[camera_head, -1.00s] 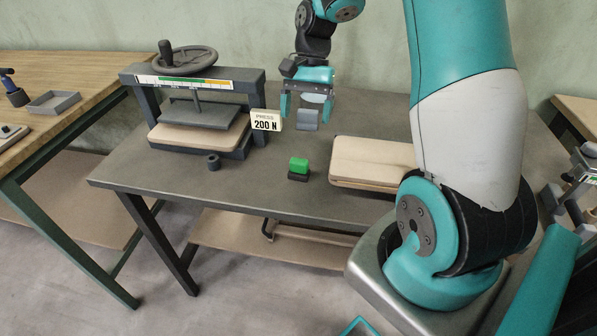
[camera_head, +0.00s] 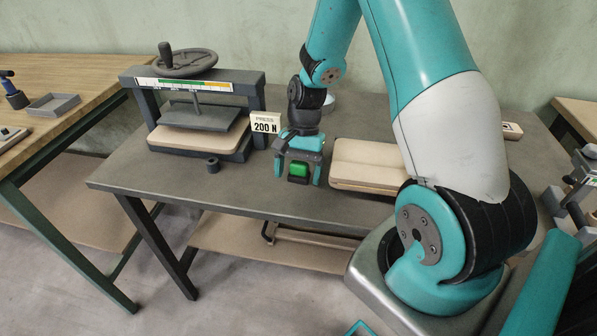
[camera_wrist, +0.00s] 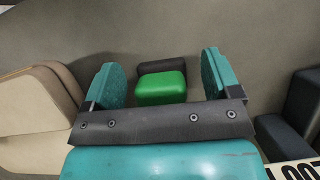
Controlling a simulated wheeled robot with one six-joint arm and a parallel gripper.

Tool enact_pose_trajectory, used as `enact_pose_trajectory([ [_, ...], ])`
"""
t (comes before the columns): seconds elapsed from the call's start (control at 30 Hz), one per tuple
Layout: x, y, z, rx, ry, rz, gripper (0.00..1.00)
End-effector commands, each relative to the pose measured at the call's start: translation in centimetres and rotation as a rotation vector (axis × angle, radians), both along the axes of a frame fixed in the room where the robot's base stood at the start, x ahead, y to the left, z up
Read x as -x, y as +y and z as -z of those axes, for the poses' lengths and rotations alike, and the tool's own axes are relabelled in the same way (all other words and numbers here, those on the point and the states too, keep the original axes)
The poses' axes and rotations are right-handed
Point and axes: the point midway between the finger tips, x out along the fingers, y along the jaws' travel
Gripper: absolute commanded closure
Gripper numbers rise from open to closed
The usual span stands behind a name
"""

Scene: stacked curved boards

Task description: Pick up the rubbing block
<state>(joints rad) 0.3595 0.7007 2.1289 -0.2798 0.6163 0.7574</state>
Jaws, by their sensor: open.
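The rubbing block, a small block with a green top and a dark lower part (camera_head: 299,170), sits on the dark table. My gripper (camera_head: 298,176) is over it, pointing down, with its teal fingers apart on either side of the block. In the wrist view the block (camera_wrist: 161,88) lies between the two open fingers (camera_wrist: 160,80), with a gap to each. The fingers do not grip it. I cannot tell how far the fingertips are from the tabletop.
A hand press (camera_head: 200,112) with a "200 N" sign (camera_head: 265,123) stands to the left. A small dark ring (camera_head: 213,165) lies in front of it. Stacked curved boards (camera_head: 366,160) lie close on the right. The table front (camera_head: 240,190) is clear.

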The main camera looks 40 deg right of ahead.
Motion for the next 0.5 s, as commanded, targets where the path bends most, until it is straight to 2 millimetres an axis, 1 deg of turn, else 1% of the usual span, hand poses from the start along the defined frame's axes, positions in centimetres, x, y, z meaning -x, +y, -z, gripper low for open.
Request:
enact_pose_trajectory([
  [0.13, -0.01, -0.01, -0.01, 0.000, 0.000, 0.000, 0.17],
  [0.17, -0.01, -0.01, -0.01, 0.000, 0.000, 0.000, 0.19],
  [0.2, -0.01, -0.02, -0.02, 0.000, 0.000, 0.000, 0.29],
  [0.27, -0.01, -0.02, -0.02, 0.000, 0.000, 0.000, 0.42],
  [0.3, -0.01, -0.02, -0.03, 0.000, 0.000, 0.000, 0.52],
  [0.4, -0.02, -0.03, -0.04, 0.000, 0.000, 0.000, 0.72],
  [0.5, -0.01, -0.04, -0.05, 0.000, 0.000, 0.000, 0.72],
])
